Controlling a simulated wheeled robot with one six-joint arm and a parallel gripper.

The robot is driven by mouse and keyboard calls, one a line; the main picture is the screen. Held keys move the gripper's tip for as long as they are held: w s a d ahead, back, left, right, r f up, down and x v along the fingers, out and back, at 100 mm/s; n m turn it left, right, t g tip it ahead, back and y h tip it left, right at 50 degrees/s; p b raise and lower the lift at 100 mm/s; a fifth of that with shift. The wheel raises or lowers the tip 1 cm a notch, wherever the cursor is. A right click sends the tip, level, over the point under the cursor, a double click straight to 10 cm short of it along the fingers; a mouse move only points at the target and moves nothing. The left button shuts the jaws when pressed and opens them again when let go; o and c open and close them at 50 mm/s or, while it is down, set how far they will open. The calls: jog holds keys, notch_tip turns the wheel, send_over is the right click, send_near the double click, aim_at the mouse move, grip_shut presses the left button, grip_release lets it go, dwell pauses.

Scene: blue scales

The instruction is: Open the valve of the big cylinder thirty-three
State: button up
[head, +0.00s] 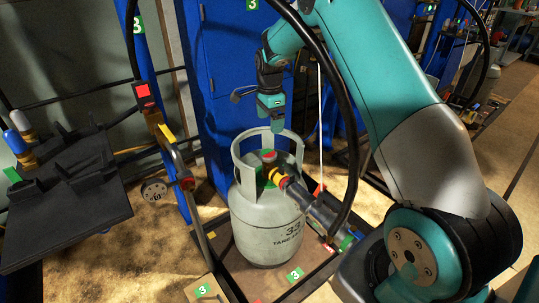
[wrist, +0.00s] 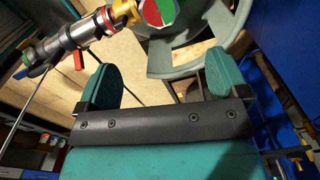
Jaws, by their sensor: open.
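The big grey cylinder (head: 266,222), marked 33, stands upright at the middle of the head view with a collar (head: 296,150) around its top. Its valve knob (head: 269,156) sits inside the collar, red on top; in the wrist view the knob (wrist: 157,10) is a round red and green face at the top edge, partly cut off. A yellow fitting (head: 274,175) joins the valve to a grey hose coupling (head: 302,194). My gripper (head: 270,112) is above the collar, apart from the knob. In the wrist view my gripper (wrist: 163,85) has its two green fingers wide apart with nothing between them.
A blue cabinet (head: 222,100) stands behind the cylinder. A black hose (head: 340,100) arcs down close to my arm. A black platform (head: 65,200) and a pipe with a gauge (head: 154,190) are at the left. Sandy floor (head: 110,245) lies between.

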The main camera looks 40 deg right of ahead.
aim_at(270, 153)
notch_tip(270, 153, down, 12)
jog(key=shift+f+b, duration=0.2)
jog(key=shift+b, duration=0.9)
jog(key=c, duration=0.9)
